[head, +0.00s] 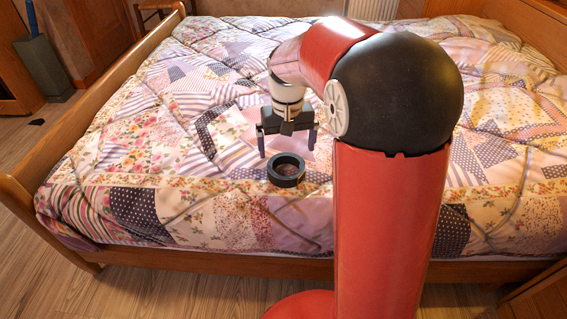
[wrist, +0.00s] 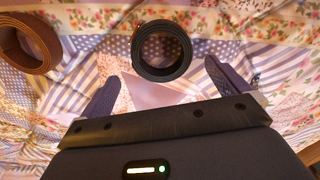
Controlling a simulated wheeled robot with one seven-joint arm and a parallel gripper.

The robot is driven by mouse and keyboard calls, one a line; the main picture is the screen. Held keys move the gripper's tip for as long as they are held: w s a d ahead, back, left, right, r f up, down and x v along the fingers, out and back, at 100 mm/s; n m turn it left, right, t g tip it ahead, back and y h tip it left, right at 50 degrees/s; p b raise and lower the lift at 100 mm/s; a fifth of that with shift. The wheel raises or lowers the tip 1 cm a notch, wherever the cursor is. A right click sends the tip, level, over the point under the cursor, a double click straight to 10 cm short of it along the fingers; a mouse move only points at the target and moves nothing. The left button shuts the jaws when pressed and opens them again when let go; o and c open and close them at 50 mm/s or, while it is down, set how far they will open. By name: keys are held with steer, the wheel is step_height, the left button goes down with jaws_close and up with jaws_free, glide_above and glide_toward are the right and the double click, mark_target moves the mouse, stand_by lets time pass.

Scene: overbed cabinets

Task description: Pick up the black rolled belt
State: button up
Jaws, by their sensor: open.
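The black rolled belt (head: 286,182) lies on the patchwork quilt as a ring with an open centre, near the front side of the bed. In the wrist view the black rolled belt (wrist: 160,74) is at the top middle, just past the fingertips. My gripper (head: 287,150) is open and empty, with its fingers pointing down. It is above the belt and appears slightly farther back on the bed. The fingers show apart on either side in the wrist view, and neither visibly touches the belt.
A brown rolled belt (wrist: 27,43) lies left of the black one in the wrist view; I do not see it in the head view. The quilt (head: 180,145) is uneven. A wooden bed rail (head: 85,118) runs along the left. The quilt left of the belt is clear.

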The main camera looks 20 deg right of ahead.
step_height(320, 180, down, 6)
steer(key=shift+a+f, duration=0.1)
steer(key=shift+f, duration=0.05)
steer(key=c, duration=0.8)
